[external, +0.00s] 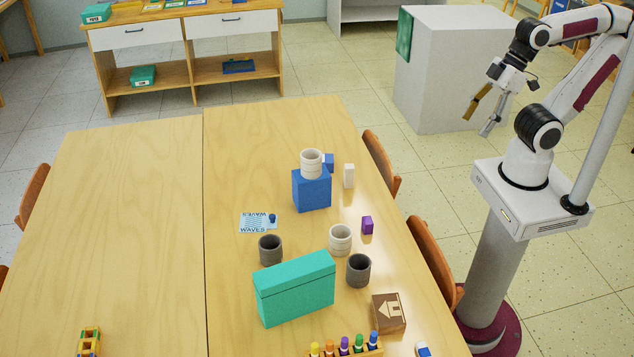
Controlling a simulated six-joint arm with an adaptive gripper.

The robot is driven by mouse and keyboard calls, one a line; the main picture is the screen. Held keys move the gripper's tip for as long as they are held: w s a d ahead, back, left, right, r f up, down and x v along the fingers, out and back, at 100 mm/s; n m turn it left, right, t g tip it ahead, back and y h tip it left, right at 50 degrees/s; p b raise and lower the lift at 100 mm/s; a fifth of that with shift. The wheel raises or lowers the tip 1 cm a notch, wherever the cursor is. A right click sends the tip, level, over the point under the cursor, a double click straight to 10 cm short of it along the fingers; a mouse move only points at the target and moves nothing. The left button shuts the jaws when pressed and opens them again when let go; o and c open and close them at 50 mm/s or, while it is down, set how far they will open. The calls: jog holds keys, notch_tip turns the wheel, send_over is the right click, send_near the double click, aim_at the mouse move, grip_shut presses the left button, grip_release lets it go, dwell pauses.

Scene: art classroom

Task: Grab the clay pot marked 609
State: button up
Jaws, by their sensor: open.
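Several pots stand on the table, and I can read no number on any of them. A white pot (311,163) stands on top of a blue box (312,190). Another white pot (340,240) stands on the table near the teal box. A dark grey pot (270,249) stands to its left, and another dark grey pot (358,270) stands just below and right of it. My gripper (478,118) is open and empty, raised at the upper right, off the table's right side and well apart from all the pots.
A teal box (294,288) stands close in front of the pots. A purple block (367,225), a white block (349,176) and a wooden house block (388,313) lie along the right. Colored pegs (344,346) stand at the front. The table's left half (120,220) is mostly clear.

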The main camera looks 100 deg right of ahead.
jog(key=w+a+m+g+y, duration=0.1)
jog(key=w+a+m+y, duration=0.55)
jog(key=w+a, duration=0.7)
jog(key=w+a+f+m+t+y, duration=0.15)
jog(key=w+m, duration=0.25)
jog(key=w, duration=0.5)
jog(key=w+a+f+m+t+y, duration=0.15)
jog(key=w+m, duration=0.25)
jog(key=w, duration=0.5)
jog(key=w+d+f+m+t, duration=0.2)
jog(key=w+f+m, duration=0.25)
jog(key=w, duration=0.25)
jog(key=w+d+f+m+t, duration=0.1)
jog(key=w+d+f+m, duration=0.3)
jog(key=w, duration=0.3)
jog(key=m+t+h, duration=0.3)
jog(key=m+h, duration=0.3)
jog(key=m, duration=0.3)
send_near(270, 248)
jog(key=w+a+r, duration=0.1)
jog(key=w+a, duration=0.2)
jog(key=shift+a+r, duration=0.15)
jog(key=shift+r, duration=0.25)
jog(key=shift+w+a, duration=0.1)
